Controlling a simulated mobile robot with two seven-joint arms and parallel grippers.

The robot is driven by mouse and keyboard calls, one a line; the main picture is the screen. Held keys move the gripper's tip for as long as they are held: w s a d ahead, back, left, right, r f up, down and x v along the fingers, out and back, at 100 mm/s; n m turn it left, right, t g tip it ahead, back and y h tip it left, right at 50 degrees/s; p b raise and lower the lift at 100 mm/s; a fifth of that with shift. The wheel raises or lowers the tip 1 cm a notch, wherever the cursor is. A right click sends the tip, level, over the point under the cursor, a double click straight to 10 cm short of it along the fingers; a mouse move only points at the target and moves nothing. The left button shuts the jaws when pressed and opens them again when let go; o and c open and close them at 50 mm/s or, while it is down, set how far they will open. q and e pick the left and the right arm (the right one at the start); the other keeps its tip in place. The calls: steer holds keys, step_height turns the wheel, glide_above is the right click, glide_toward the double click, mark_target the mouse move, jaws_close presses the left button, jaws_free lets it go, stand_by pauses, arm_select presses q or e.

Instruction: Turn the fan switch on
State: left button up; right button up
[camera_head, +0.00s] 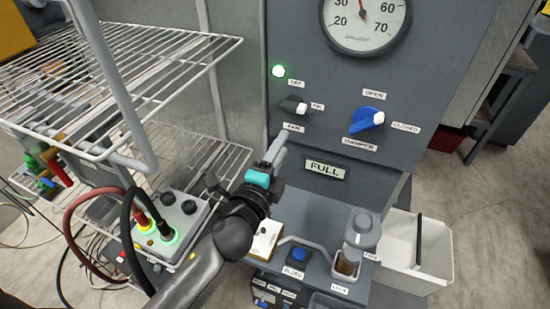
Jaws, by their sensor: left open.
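The fan switch (292,106) is a dark knob with a white tip on the grey panel, above the "FAN" label. Its white tip points right, toward a small side label that is too small to read surely; another small label sits above it. I see no contact with the knob. My right gripper is not in view.
A blue damper knob (367,119) points toward "CLOSED" right of the fan switch. A gauge (364,22) sits above. A wire rack (120,75) stands left, over a grey control box (172,222) with cables. A clear canister (358,245) and white bin (432,262) are lower right.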

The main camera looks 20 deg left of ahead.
arm_select(q)
steer(key=shift+s+a, duration=0.1)
steer(key=shift+s, duration=1.25)
